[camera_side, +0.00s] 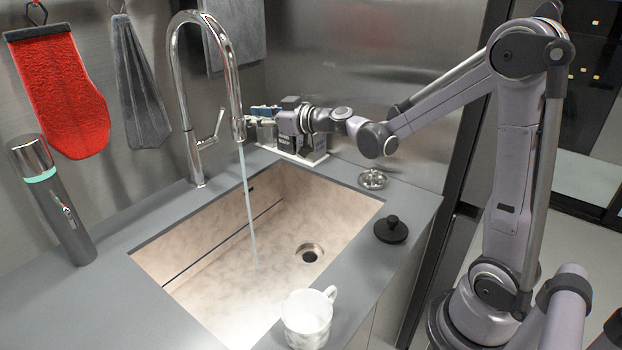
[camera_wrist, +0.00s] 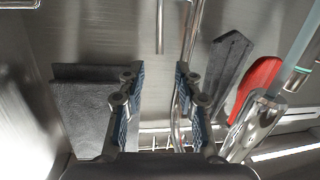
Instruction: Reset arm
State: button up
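My gripper (camera_side: 258,115) is beside the tall chrome faucet (camera_side: 183,100), above the back rim of the sink, at the left end of my outstretched arm. In the wrist view its two blue-padded fingers (camera_wrist: 157,75) are spread apart with nothing held between them. I cannot tell from the side view whether a finger touches the faucet. A thin stream of water (camera_side: 248,205) falls from the spout into the basin.
The pale sink (camera_side: 205,262) is set in a grey counter (camera_side: 120,300). A white mug (camera_side: 307,322), a black knobbed stopper (camera_side: 391,229) and a dark tumbler (camera_side: 60,215) stand around it. A red mitt (camera_side: 62,95) and grey cloths (camera_side: 138,85) hang behind.

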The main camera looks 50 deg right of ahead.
jog(key=shift+s, duration=0.2)
jog(key=s+a+f+m+g+h, duration=0.1)
jog(key=s+a+f+g, duration=0.1)
jog(key=s, duration=0.7)
jog(key=s+a+f+m+g, duration=0.1)
jog(key=s+a+f+g, duration=0.2)
jog(key=s, duration=0.6)
jog(key=s+a+f+m+g+h, duration=0.1)
jog(key=s+a+f+g, duration=0.2)
jog(key=s, duration=0.7)
notch_tip(320, 180, down, 2)
jog(key=shift+f+g+h, duration=0.15)
jog(key=shift+g+h, duration=0.15)
jog(key=shift+g, duration=0.3)
jog(key=shift+w, duration=0.1)
